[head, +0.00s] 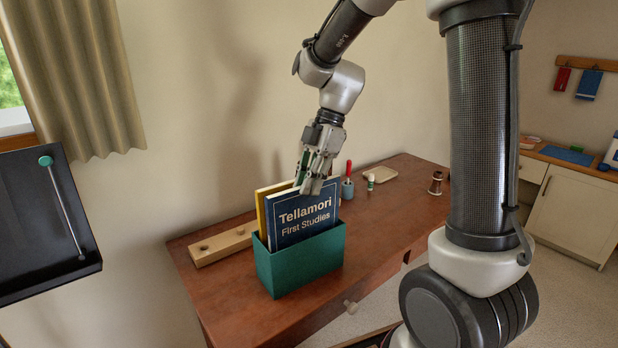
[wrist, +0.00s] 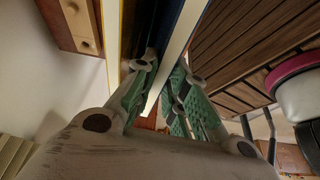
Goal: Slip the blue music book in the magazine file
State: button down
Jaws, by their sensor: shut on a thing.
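The blue music book (head: 300,217), titled "Tellamori First Studies", stands upright with its lower part inside the green magazine file (head: 302,266). The file's front wall hides the book's bottom edge. A yellow book (head: 263,212) stands behind it in the same file. My gripper (head: 314,186) is above the file, shut on the top right of the blue book. In the wrist view the gripper's green-padded fingers (wrist: 158,98) close around the blue book (wrist: 192,22).
The file stands on a brown wooden desk (head: 375,228). A wooden block with holes (head: 222,244) lies left of the file. The desk's front right is clear.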

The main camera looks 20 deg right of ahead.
jog(key=shift+f, duration=0.25)
jog(key=c, duration=1.4)
grip_release()
jog(key=shift+o, duration=0.2)
jog(key=v, duration=1.2)
jog(key=shift+d, duration=0.1)
